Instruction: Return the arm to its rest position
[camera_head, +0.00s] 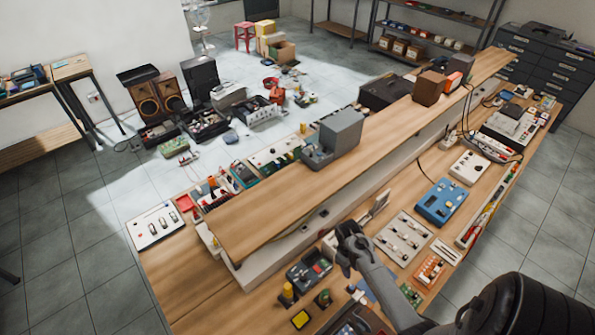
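My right arm comes in from the bottom right, dark grey and black. Its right gripper (350,238) is over the near side of the workbench, just in front of the raised shelf (290,200). The fingers point up and to the left, and they are too small and dark to show whether they are apart or hold anything. A small pale upright piece (378,203) stands close beside the gripper; I cannot tell whether they touch.
Switch panels (402,238), a blue box (440,201) and an orange module (429,270) crowd the bench near the arm. A grey device (340,133) stands on the shelf. Speakers (150,95) and crates clutter the floor behind. Tiled floor at left is clear.

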